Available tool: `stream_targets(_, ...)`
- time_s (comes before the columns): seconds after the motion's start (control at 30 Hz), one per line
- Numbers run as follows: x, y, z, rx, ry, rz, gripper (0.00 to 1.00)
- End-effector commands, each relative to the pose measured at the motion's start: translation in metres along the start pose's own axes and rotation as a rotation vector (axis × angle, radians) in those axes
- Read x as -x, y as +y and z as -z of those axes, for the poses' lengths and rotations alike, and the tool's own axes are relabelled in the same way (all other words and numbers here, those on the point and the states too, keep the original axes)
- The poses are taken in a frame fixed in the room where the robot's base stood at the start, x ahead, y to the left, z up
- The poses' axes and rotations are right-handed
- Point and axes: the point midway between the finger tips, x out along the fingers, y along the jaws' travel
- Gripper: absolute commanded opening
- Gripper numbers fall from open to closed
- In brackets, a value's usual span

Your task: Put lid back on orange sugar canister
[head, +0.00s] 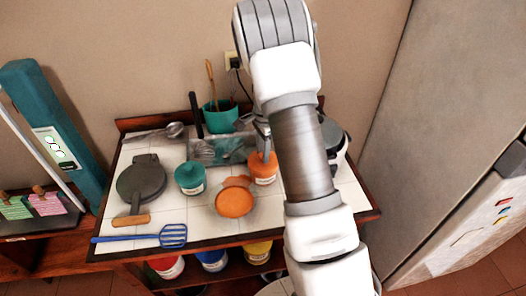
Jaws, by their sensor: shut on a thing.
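The orange sugar canister (264,178) stands upright on the white tiled counter, right of the middle, with a pale label on its front. My gripper (265,142) is directly above it, partly hidden by my arm, with its fingers pointing down at the canister's top. It is shut on the orange lid (262,157), which is at the canister's mouth. The two overlap in this view, and I cannot tell whether the lid is seated or held just above the rim.
A teal canister (190,178) stands to the left. A glass tray (232,150) and a teal utensil pot (219,117) are behind. A blue spatula (172,236) lies at the front.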

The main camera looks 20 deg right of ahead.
Motion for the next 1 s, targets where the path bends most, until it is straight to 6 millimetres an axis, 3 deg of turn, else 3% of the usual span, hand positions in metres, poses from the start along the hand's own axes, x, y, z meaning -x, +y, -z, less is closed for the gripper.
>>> stream_targets(0.2,0.0001,0.0000,0.0000,0.000,0.000,0.000,0.00)
stream_targets(0.23,0.0001,0.0000,0.0000,0.000,0.000,0.000,0.43)
stream_targets(0.4,0.0001,0.0000,0.0000,0.000,0.000,0.000,0.72)
stream_targets(0.6,0.0001,0.0000,0.0000,0.000,0.000,0.000,0.72)
stream_targets(0.77,0.0001,0.0000,0.0000,0.000,0.000,0.000,0.99)
stream_targets(1.0,0.0004,0.0000,0.0000,0.000,0.000,0.000,1.00)
